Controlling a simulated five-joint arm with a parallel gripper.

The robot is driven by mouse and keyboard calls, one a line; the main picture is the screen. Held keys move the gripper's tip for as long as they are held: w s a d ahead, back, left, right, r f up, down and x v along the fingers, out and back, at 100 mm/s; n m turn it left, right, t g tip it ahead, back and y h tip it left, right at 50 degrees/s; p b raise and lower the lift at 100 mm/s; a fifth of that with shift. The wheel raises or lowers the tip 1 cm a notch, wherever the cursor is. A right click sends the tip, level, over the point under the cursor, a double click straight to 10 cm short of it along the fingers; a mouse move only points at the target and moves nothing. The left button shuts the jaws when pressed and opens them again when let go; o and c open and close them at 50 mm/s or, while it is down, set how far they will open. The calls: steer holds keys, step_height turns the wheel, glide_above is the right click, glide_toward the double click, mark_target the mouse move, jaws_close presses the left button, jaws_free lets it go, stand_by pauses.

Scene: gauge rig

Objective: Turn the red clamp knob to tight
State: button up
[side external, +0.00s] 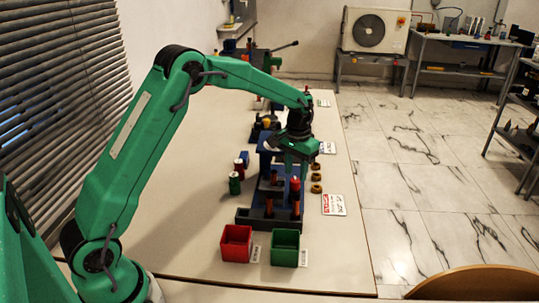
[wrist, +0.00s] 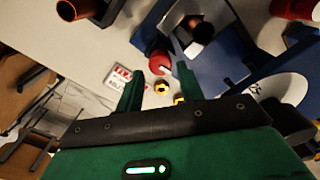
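The red clamp knob (side external: 295,184) stands on the front part of the dark blue gauge rig (side external: 264,163). In the wrist view the red knob (wrist: 158,62) shows just beyond my fingertips, roughly between them. My gripper (wrist: 157,75) has its two green fingers apart, with nothing held between them. In the side view my gripper (side external: 290,152) is above and behind the knob; its fingertips are hard to make out there. I cannot tell whether a finger touches the knob. A copper-coloured cylinder (wrist: 203,30) stands to the right of the knob in the wrist view.
A red bin (side external: 236,244) and a green bin (side external: 285,249) stand at the front. A white card with red lettering (side external: 334,205) lies right of the rig. Red and green cans (side external: 235,183) stand left. The table's left side is clear.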

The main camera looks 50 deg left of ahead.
mark_target(295, 185)
steer(key=shift+f, duration=1.45)
steer(key=c, duration=0.7)
steer(key=shift+m, duration=1)
steer(key=o, duration=0.7)
steer(key=shift+r, duration=0.15)
